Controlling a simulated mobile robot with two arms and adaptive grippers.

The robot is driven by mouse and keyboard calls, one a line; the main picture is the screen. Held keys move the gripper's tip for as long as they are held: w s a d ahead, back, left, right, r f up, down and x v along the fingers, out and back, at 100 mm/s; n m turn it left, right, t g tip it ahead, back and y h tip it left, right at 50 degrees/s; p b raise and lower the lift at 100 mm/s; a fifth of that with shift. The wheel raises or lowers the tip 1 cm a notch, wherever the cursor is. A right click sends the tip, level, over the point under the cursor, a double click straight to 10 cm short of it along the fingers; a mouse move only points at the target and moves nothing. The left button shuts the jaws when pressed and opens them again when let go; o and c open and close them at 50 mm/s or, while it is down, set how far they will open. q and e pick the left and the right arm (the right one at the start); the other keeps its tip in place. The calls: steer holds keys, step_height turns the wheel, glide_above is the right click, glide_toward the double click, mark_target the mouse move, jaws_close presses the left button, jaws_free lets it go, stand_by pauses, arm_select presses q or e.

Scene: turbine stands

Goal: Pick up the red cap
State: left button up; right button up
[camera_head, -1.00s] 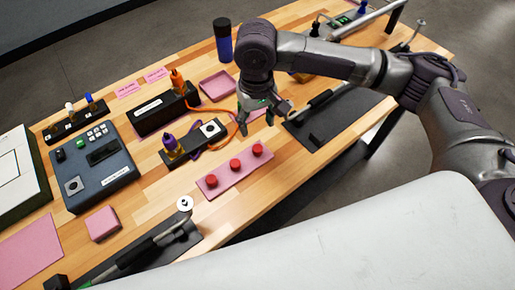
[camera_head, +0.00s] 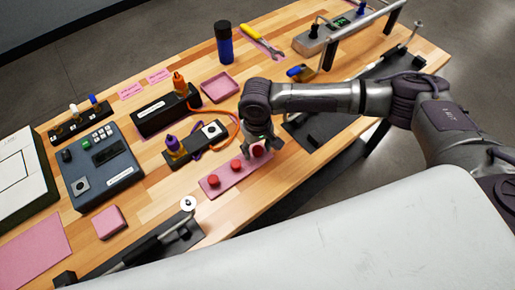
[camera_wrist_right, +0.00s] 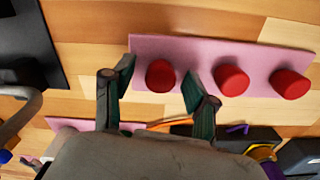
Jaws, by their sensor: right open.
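Three red caps stand in a row on a pink mat (camera_head: 226,180), which also shows in the right wrist view (camera_wrist_right: 205,50). In the head view they are the left cap (camera_head: 214,180), the middle cap (camera_head: 236,165) and the right cap (camera_head: 258,151), which my gripper partly covers. My right gripper (camera_head: 262,152) is over the right end of the mat. In the right wrist view its open fingers (camera_wrist_right: 160,85) are on either side of one cap (camera_wrist_right: 160,76), with gaps to both. The other two caps (camera_wrist_right: 231,80) (camera_wrist_right: 290,84) lie to the right. My left gripper is not in view.
A black holder with a purple-topped bottle (camera_head: 174,146) stands just behind the mat. A blue-grey control box (camera_head: 103,165), a pink tray (camera_head: 220,87) and a blue bottle (camera_head: 224,42) are farther off. A dark pad (camera_head: 322,127) lies to the right. Bare wood surrounds the mat's front.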

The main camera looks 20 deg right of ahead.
mark_target(257, 148)
steer(key=c, duration=0.9)
steer(key=shift+r, duration=0.55)
step_height(257, 148, up, 3)
steer(key=shift+f+b, duration=0.2)
steer(key=shift+b, duration=0.55)
steer(key=s+a+r+b, duration=0.1)
steer(key=s+a+r, duration=0.1)
steer(key=s+r, duration=0.5)
steer(key=s, duration=0.4)
steer(key=shift+s+r+b, duration=0.2)
steer(key=shift+s+b, duration=0.05)
steer(key=shift+b, duration=0.15)
steer(key=shift+a, duration=0.1)
